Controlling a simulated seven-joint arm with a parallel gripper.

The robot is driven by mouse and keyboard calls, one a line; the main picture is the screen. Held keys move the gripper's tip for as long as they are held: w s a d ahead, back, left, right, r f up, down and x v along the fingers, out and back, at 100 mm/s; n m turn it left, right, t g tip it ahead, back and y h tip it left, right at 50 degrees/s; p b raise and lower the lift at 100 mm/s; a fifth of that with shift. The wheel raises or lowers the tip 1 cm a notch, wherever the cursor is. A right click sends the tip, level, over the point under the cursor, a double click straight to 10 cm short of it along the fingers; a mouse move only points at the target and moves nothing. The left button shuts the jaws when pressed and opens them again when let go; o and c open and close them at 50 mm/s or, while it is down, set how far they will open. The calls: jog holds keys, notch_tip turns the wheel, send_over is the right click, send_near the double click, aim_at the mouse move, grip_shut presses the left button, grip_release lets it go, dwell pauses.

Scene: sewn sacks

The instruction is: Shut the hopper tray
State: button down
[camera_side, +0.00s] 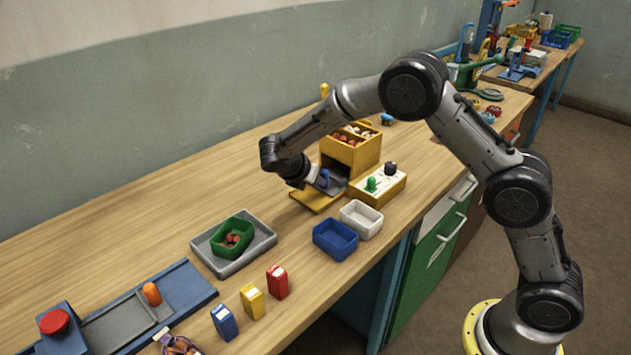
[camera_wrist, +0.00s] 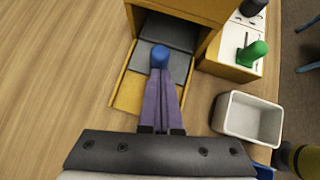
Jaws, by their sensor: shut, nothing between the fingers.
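The yellow hopper (camera_side: 352,153) stands on the bench, with reddish and pale items in its top compartments. Its grey hopper tray (camera_side: 335,185) sticks out of the front over a yellow base. In the wrist view the grey tray (camera_wrist: 180,66) runs back into the hopper's opening (camera_wrist: 205,8). A blue knob (camera_wrist: 159,55) stands on the tray and also shows in the side view (camera_side: 325,174). My gripper (camera_wrist: 159,72) is shut and empty, its fingertips right at the near side of the knob; I cannot tell whether they touch.
A switch box (camera_side: 377,185) with green and black knobs stands right of the hopper. White (camera_side: 361,219) and blue (camera_side: 335,239) bins stand in front. A green bin (camera_side: 232,238) sits on a grey tray farther left.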

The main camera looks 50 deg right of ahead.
jog(key=shift+s+a, duration=0.1)
jog(key=a, duration=0.3)
jog(key=shift+s+a, duration=0.15)
jog(key=shift+s, duration=0.15)
jog(key=v, duration=1)
jog(key=s+d+r+m, duration=0.2)
jog(key=d+r, duration=0.4)
jog(key=r, duration=0.3)
jog(key=s+d+r+m+t+y, duration=0.1)
jog(key=s+d+r+m+y, duration=0.35)
jog(key=s, duration=0.75)
jog(key=s+m+t+y, duration=0.1)
jog(key=s+m, duration=0.5)
jog(key=s, duration=0.7)
jog(key=s+a+f+m+t+y, duration=0.1)
jog(key=s+a+f+m+y, duration=0.2)
jog(key=m, duration=0.5)
notch_tip(320, 180, down, 3)
jog(key=s+a, duration=0.1)
jog(key=s, duration=0.1)
jog(key=shift+s+t, duration=0.3)
